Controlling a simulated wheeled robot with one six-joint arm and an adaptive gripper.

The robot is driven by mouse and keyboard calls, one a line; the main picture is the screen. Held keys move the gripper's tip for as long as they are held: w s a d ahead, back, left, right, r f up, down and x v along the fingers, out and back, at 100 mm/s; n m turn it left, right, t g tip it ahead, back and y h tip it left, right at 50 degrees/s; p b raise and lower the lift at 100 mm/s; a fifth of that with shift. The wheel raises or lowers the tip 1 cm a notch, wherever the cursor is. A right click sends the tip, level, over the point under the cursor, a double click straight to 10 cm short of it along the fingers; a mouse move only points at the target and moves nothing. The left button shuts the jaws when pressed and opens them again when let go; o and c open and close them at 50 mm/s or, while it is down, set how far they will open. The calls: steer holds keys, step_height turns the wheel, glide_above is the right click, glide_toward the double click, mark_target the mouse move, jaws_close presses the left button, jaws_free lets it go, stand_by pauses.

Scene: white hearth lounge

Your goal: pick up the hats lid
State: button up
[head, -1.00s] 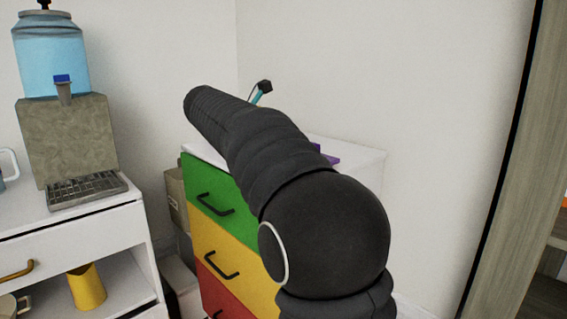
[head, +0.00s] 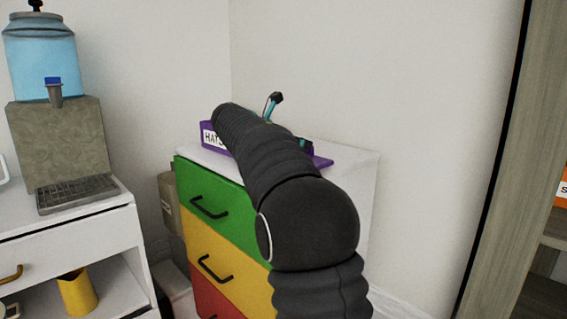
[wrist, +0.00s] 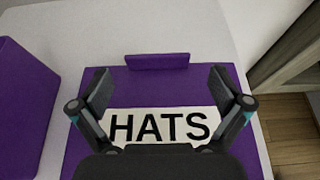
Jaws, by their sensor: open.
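The hats lid (wrist: 240,152) is a flat purple panel with a white HATS label and a raised purple grip bar (wrist: 157,62) along its far edge. It lies on the white cabinet top. A corner of the lid shows right of my arm in the head view (head: 322,162). My gripper (wrist: 160,88) is open above the lid, its fingers spread on either side, the grip bar lying beyond the tips in the picture. Whether the fingers touch the lid is unclear. In the head view my arm hides most of my gripper.
A purple box (wrist: 22,110) labelled HATS stands left of the lid, with a gap of white surface (wrist: 72,60). The cabinet has green, yellow and red drawers (head: 215,205). A wall stands behind. A water dispenser (head: 60,130) is at left, a wooden shelf (head: 500,160) at right.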

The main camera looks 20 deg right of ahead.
steer(key=x, duration=0.4)
steer(key=shift+w+d+f, duration=0.15)
steer(key=shift+w+d, duration=0.1)
steer(key=c, duration=1.1)
